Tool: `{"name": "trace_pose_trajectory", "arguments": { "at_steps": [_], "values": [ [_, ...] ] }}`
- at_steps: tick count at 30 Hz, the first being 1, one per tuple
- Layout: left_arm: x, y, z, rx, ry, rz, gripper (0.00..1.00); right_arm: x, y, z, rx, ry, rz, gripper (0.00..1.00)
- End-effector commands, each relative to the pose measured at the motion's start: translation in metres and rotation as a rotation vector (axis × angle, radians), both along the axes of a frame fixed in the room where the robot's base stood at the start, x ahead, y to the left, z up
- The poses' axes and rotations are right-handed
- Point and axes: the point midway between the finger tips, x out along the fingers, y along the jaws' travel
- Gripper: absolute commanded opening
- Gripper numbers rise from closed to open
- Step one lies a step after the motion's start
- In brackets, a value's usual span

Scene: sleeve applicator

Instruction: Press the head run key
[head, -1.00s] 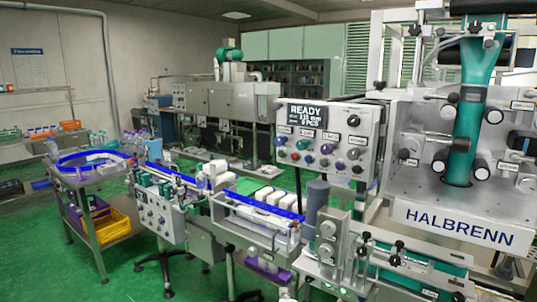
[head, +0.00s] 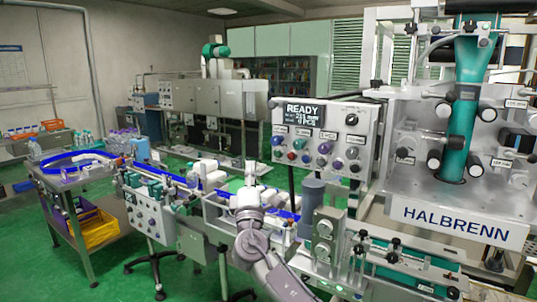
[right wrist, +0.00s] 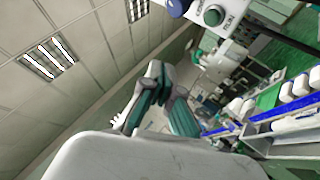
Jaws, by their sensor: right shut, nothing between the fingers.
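The grey control panel (head: 366,128) stands in the middle of the head view, with a dark display (head: 305,115) reading READY. Below the display are small labels and a row of colored buttons (head: 307,159). In the right wrist view the gripper (right wrist: 155,75) is shut and empty. A panel corner with a green button (right wrist: 212,16) and a blue button (right wrist: 177,7) shows at the top. My left gripper is not in view.
The HALBRENN machine (head: 455,222) fills the right side. A grey cylinder (head: 313,196) stands below the panel. A conveyor (head: 170,178) with white bottles runs behind my right arm. Open green floor (head: 60,270) lies at the left.

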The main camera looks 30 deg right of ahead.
Motion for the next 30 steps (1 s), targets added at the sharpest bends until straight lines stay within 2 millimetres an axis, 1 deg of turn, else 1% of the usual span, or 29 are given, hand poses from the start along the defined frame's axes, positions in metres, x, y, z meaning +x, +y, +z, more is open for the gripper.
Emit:
{"name": "trace_pose_trajectory", "arguments": {
  "at_steps": [1,3,12,16,20,29,30],
  "values": [
    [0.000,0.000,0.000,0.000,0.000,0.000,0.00,-0.001,0.000,0.004,-0.005,-0.008,-0.004,0.00],
    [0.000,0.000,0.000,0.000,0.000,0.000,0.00,-0.002,0.000,0.006,-0.008,-0.012,-0.005,0.00],
    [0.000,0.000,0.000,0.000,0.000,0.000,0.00,-0.002,0.000,0.006,-0.009,-0.010,-0.005,0.00],
    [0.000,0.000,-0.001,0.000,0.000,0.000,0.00,0.000,-0.005,0.005,-0.009,-0.009,-0.007,0.00],
    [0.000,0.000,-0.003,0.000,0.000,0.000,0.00,0.006,-0.018,0.005,-0.010,-0.009,-0.006,0.00],
    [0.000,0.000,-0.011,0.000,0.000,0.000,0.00,0.021,-0.058,0.005,-0.009,-0.009,-0.007,0.00],
    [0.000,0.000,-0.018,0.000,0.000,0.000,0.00,0.023,-0.062,0.002,-0.008,-0.010,-0.006,0.00]
  ]
}}
